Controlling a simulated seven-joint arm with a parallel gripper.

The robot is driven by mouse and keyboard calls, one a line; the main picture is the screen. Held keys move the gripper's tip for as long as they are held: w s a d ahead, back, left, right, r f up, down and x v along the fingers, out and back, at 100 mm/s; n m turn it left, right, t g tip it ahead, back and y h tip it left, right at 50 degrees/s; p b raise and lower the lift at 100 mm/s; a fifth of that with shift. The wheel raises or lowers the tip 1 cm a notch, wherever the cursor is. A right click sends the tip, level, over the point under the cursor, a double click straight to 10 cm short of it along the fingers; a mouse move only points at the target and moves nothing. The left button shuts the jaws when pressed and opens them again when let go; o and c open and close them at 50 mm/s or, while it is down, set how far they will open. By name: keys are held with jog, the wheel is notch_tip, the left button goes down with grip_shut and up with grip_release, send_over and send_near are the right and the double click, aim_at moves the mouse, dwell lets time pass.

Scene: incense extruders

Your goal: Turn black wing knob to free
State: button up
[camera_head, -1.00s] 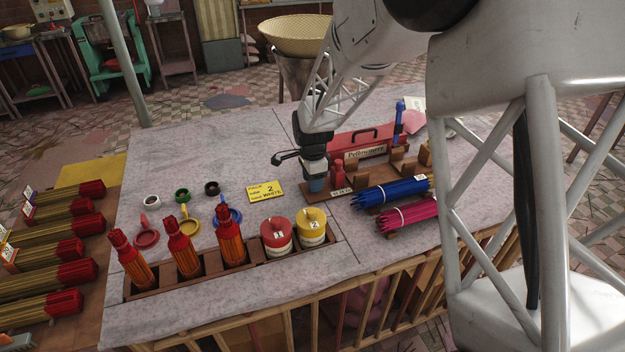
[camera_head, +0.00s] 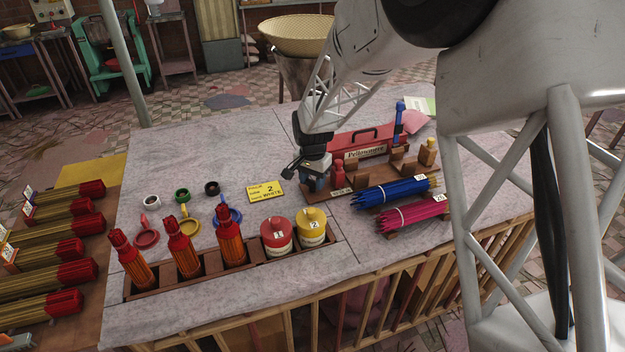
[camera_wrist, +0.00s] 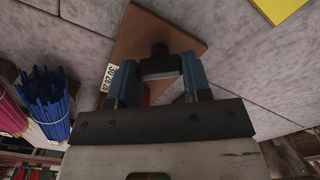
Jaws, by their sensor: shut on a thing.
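My gripper (camera_head: 313,180) reaches down over the left end of the brown wooden stand (camera_head: 352,184) on the table. The wrist view shows its two blue fingers (camera_wrist: 158,84) closed around a small dark piece at the stand's corner. In the head view the gripper hides the knob. The knob's turn angle cannot be read. A white numbered label (camera_wrist: 108,78) lies on the stand beside the fingers.
Blue (camera_head: 392,191) and pink (camera_head: 413,212) stick bundles lie right of the gripper. A red toolbox (camera_head: 360,147) stands behind. A yellow card (camera_head: 265,192) lies left. A rack in front holds red extruders (camera_head: 229,238) and lidded jars (camera_head: 312,222). Bare tabletop lies behind the card.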

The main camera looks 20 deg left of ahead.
aim_at(313, 181)
jog(key=n, duration=0.5)
jog(key=shift+n, duration=2.5)
jog(key=o, duration=0.9)
jog(key=shift+r, duration=0.2)
jog(key=shift+r, duration=3.75)
